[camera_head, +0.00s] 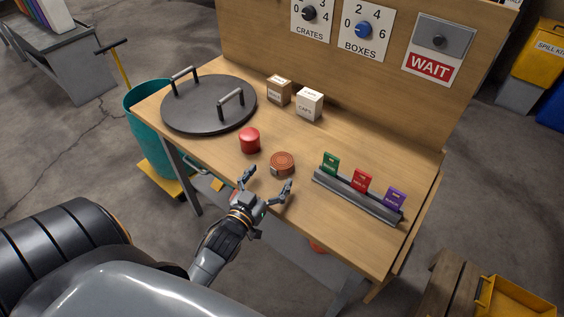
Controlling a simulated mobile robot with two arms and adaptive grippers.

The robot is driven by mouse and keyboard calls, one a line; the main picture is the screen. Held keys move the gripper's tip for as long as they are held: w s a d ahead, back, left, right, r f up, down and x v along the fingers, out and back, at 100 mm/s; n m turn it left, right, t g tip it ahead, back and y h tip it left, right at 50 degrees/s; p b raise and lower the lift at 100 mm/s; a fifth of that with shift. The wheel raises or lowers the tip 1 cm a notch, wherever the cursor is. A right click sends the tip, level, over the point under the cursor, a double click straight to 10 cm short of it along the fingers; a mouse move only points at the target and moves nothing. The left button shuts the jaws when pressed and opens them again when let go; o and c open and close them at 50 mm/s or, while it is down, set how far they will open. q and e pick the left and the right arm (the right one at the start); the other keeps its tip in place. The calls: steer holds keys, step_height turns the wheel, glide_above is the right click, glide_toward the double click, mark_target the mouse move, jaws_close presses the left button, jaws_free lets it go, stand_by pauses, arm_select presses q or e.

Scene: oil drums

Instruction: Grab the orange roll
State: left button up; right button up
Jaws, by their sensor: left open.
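The orange roll (283,163) is a short, round, orange-brown coil lying on the wooden workbench (310,209). My left gripper (267,181) is at the bench's front edge, with its two fingers spread apart and pointing toward the roll. The roll lies just beyond the fingertips, nearer the right finger, and nothing is between the fingers. A gap between fingertips and roll seems to show, but the height of the gripper over the bench is hard to tell. My right gripper is not in view.
A red cylinder (250,140) stands left of the roll. A rack (352,194) with green, red and purple cards is to the right. Two small boxes, brown (279,91) and white (309,105), stand behind. A black drum lid (209,104) covers the bench's left end.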

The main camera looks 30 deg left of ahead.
mark_target(279, 166)
arm_select(q)
steer(key=w, duration=0.5)
steer(key=shift+a+f+p, duration=0.3)
steer(key=shift+f+p, duration=0.05)
steer(key=shift+f, duration=0.05)
steer(key=c, duration=1.3)
steer(key=shift+w+r, duration=0.1)
steer(key=shift+r, duration=0.1)
